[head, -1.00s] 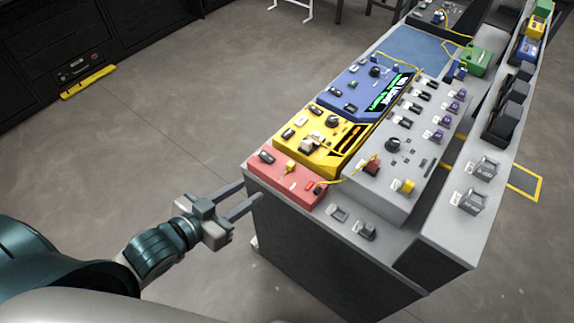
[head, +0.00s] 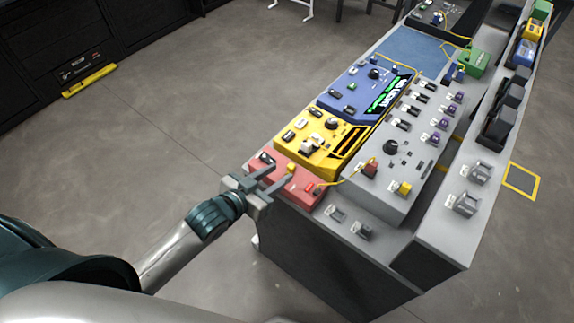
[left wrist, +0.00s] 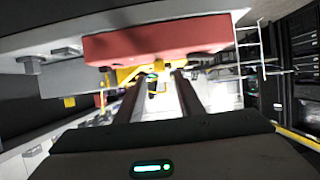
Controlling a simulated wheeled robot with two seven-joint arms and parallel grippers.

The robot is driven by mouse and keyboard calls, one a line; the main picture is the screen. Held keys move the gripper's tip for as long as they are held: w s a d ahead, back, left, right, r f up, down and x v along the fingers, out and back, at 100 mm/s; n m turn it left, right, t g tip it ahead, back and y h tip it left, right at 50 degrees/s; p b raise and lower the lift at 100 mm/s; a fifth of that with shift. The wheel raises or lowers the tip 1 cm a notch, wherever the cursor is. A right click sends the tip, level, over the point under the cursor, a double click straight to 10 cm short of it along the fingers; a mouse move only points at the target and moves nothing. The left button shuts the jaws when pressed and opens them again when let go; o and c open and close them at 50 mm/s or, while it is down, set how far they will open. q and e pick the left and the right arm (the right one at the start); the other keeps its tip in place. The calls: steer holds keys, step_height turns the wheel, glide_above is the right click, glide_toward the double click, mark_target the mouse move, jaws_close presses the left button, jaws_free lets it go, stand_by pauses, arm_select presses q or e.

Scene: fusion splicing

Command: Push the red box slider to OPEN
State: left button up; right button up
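The red box (head: 297,193) sits at the near left corner of the grey bench. On its top are a small yellow knob (head: 291,167), which may be the slider, and a dark switch (head: 266,158). Any OPEN label is too small to read. My left gripper (head: 279,168) is open and empty, its two parted fingers over the near left edge of the red box, close to the knob. I cannot tell whether they touch it. In the left wrist view the red box (left wrist: 155,42) shows beyond the parted fingers (left wrist: 158,85). My right gripper is not in view.
Behind the red box stand a yellow box (head: 318,138) and a blue box (head: 357,93). A grey panel (head: 395,170) with knobs and switches is to the right. A yellow cable (head: 352,177) runs from the red box.

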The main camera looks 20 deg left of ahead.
mark_target(290, 167)
arm_select(q)
steer(key=shift+p+x, duration=0.45)
steer(key=shift+x, duration=2.2)
jaws_close()
